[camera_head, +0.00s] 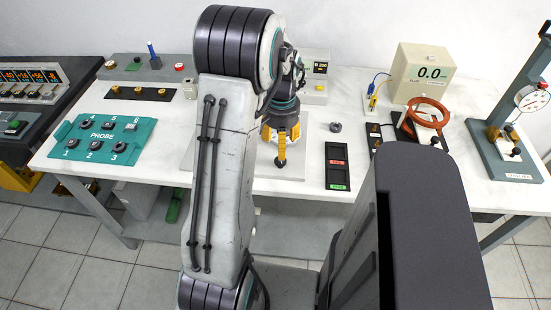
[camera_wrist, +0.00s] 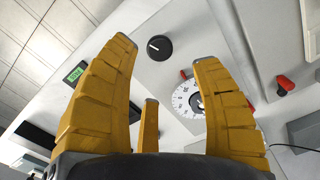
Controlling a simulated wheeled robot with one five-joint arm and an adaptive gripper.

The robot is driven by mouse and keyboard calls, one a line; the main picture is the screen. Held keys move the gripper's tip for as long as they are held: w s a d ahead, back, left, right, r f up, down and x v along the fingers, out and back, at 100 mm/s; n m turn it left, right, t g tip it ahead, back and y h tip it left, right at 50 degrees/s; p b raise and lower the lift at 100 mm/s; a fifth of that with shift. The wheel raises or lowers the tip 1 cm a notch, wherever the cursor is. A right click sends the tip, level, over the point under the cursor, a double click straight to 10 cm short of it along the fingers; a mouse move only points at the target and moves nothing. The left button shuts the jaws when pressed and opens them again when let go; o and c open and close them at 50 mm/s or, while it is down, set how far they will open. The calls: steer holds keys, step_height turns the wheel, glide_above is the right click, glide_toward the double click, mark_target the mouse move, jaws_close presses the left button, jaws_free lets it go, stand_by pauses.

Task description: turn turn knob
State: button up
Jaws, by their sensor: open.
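A round black knob (camera_wrist: 159,47) with a white pointer line sits on a light grey plate in the wrist view. It is just beyond my fingertips, between the left and right fingers and apart from them. A white dial with dark markings (camera_wrist: 186,99) lies lower right of it, partly hidden by my right finger. My gripper (camera_wrist: 164,60) has yellow fingers spread wide, with nothing between them. In the head view my gripper (camera_head: 280,140) points down over the plate (camera_head: 262,170), and my arm hides the knob there.
A teal PROBE panel (camera_head: 102,138) lies left on the white table. A dial gauge stand (camera_head: 505,125) stands far right.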

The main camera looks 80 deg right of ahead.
mark_target(280, 163)
steer(key=shift+f, duration=3.65)
steer(key=shift+c, duration=0.2)
jaws_close()
steer(key=shift+f+b, duration=0.1)
steer(key=shift+b, duration=0.2)
steer(key=shift+o, duration=0.2)
jaws_free()
